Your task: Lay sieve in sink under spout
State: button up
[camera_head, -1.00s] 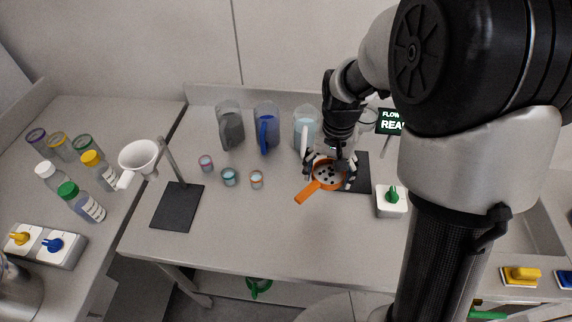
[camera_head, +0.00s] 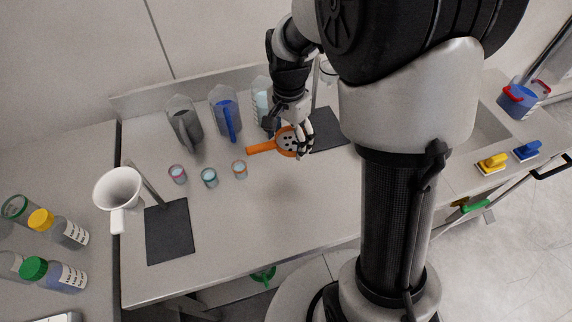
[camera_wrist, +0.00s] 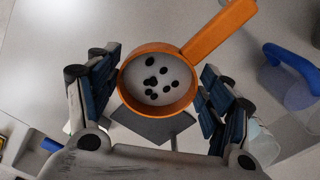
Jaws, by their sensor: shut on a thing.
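The orange sieve (camera_head: 262,147) has a straight handle pointing left in the head view, and dark specks show in its pale bowl. My gripper (camera_head: 294,138) is shut on the sieve's bowl and holds it over the bench. In the wrist view the sieve (camera_wrist: 207,40) sits between the two blue-padded fingers of my gripper (camera_wrist: 160,95), with its handle pointing to the upper right. The sink (camera_head: 487,133) lies at the right end of the bench, partly hidden by my arm. I cannot make out the spout for certain.
Pitchers, one with a blue handle (camera_head: 226,118), stand at the back. Several small jars (camera_head: 209,178) and a white funnel (camera_head: 118,187) on a stand are at left. Yellow (camera_head: 493,164) and blue brushes lie by the sink. A blue container (camera_head: 522,98) stands beyond it. The bench front is clear.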

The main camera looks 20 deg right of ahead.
aim_at(288, 170)
notch_tip(288, 170, down, 11)
jog(key=b, duration=0.3)
jog(key=shift+f, duration=0.1)
jog(key=o, duration=1.1)
jog(key=shift+c, duration=0.2)
